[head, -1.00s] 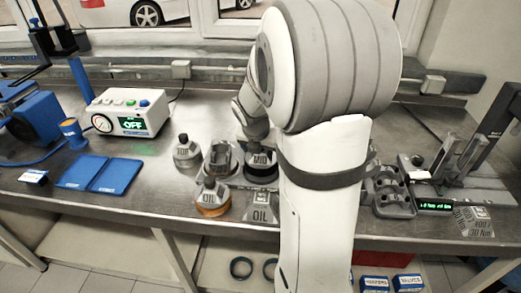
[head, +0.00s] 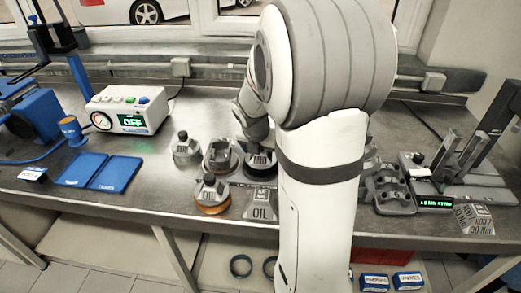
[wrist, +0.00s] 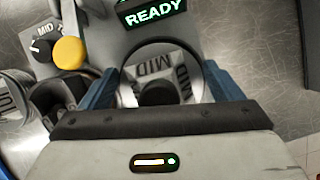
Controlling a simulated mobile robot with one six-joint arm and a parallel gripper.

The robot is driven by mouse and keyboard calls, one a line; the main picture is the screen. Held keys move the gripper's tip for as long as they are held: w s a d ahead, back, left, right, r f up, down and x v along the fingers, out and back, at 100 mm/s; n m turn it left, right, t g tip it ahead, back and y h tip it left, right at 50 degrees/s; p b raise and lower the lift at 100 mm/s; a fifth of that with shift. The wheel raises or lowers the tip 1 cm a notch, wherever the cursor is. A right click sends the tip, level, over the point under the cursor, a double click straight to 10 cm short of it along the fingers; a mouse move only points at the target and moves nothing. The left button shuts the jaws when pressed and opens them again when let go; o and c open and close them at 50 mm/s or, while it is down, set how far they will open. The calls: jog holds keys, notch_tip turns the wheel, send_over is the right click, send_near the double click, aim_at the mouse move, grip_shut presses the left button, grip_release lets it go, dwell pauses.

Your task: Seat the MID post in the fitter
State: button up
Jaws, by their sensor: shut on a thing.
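The MID post shows in the head view (head: 261,158), a grey tapered piece with a dark band at its base. In the wrist view the MID post (wrist: 146,68) stands between the two blue fingers of my gripper (wrist: 161,75), with its dark round top near the palm. My gripper is shut on it, and a thin dark ring shows around it. A grey unit (wrist: 118,42), which looks like the fitter, has a green READY display (wrist: 152,11), a yellow button (wrist: 69,53) and a selector knob marked MID (wrist: 40,47). I cannot tell whether the post rests in it.
The TOP post (head: 186,150), a grey holder (head: 220,158) and the OIL post (head: 210,196) with an orange-brown base stand close on the left. An OIL-marked piece (head: 261,205) is in front. My arm hides the bench's middle right. Bench room is free behind the posts.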

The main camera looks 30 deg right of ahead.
jog(key=o, duration=1)
jog(key=shift+o, duration=0.2)
notch_tip(320, 180, up, 6)
jog(key=p, duration=0.7)
jog(key=shift+s+r, duration=0.1)
jog(key=shift+r, duration=0.05)
dwell(0.5)
